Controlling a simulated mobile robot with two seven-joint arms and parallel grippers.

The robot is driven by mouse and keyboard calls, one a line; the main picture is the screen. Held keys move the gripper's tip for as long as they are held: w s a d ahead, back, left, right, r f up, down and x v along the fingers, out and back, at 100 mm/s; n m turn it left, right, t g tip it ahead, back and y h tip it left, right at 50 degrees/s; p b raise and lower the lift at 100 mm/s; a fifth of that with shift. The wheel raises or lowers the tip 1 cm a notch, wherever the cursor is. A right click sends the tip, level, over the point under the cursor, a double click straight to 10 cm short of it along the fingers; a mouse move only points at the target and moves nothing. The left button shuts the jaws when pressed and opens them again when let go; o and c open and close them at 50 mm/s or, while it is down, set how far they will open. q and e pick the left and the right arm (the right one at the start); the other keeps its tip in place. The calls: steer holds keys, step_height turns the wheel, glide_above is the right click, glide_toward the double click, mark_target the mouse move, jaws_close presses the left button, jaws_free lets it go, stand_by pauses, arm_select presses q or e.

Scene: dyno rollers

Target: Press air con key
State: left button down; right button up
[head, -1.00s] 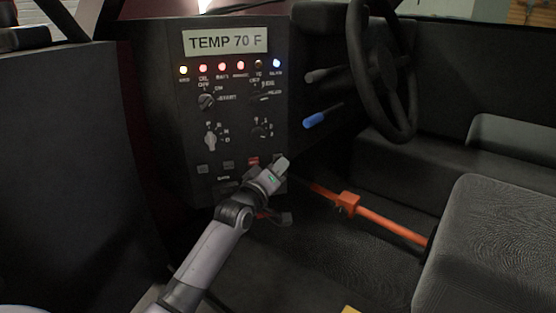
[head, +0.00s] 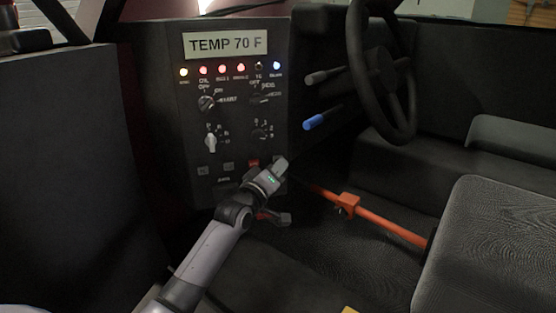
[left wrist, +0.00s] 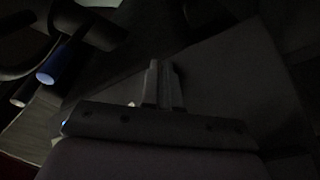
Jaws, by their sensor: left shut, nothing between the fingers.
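The dark control panel (head: 235,100) stands left of the steering wheel, with a display reading TEMP 70 F (head: 225,43), a row of lights and several knobs. A row of small keys runs along its lower part, including two dark keys at left (head: 203,171) and a red key (head: 253,163). I cannot read which one is the air con key. My left gripper (head: 281,164) is shut and empty at the right end of this row, hiding part of it. In the left wrist view the shut fingers (left wrist: 163,84) point at a dark surface. My right gripper is not in view.
A steering wheel (head: 380,70) and a blue-tipped lever (head: 321,121) are right of the panel. An orange bar (head: 385,222) runs low toward the grey seat (head: 490,245). Pedals (head: 275,217) lie below the gripper.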

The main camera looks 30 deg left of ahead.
arm_select(q)
steer(key=shift+s+d, duration=0.2)
steer(key=shift+s, duration=0.05)
steer(key=s+d+p, duration=0.4)
steer(key=p, duration=0.1)
steer(key=shift+d, duration=0.2)
stand_by(0.4)
stand_by(0.3)
